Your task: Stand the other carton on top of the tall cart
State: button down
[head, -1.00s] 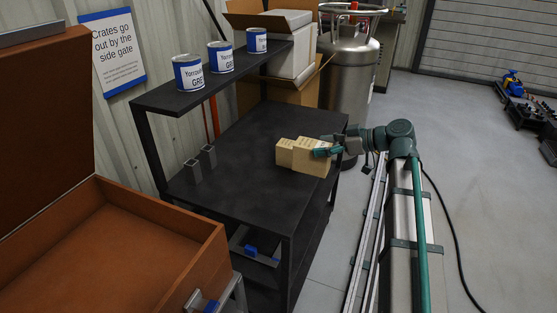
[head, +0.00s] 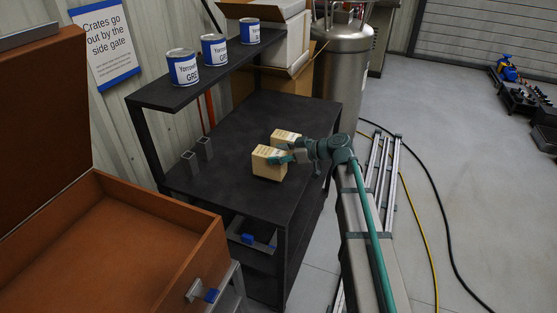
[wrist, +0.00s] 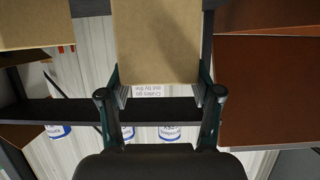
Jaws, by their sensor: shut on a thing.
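Two small tan cartons show on the black bench-like unit (head: 225,185) with a raised shelf. My gripper (head: 281,159) is shut on the nearer carton (head: 266,167), gripping it from the right. In the wrist view this carton (wrist: 156,40) is between the fingers (wrist: 160,95). I cannot tell if it touches the black top or hangs just above it. The second carton (head: 287,136) stands just behind and right of it, apart from my fingers; it also shows at the upper left of the wrist view (wrist: 35,25). I cannot tell which unit is the tall cart.
Several blue-and-white cans, one at the front (head: 183,68), stand on the raised shelf (head: 155,97). Two grey square tubes (head: 204,148) stand on the black top. An open orange-brown case (head: 130,235) is at left. A steel tank (head: 340,65) and boxes are behind. Front black surface is clear.

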notch_tip(320, 180, down, 2)
jog(key=shift+f+p, duration=0.2)
jog(key=shift+p, duration=0.45)
jog(key=shift+f, duration=0.3)
jog(key=shift+f+b, duration=0.15)
jog(key=shift+b, duration=0.15)
jog(key=shift+c, duration=1.1)
grip_release()
jog(key=shift+r+p, duration=0.2)
jog(key=shift+p, duration=0.15)
jog(key=b+v, duration=0.3)
jog(key=v, duration=0.9)
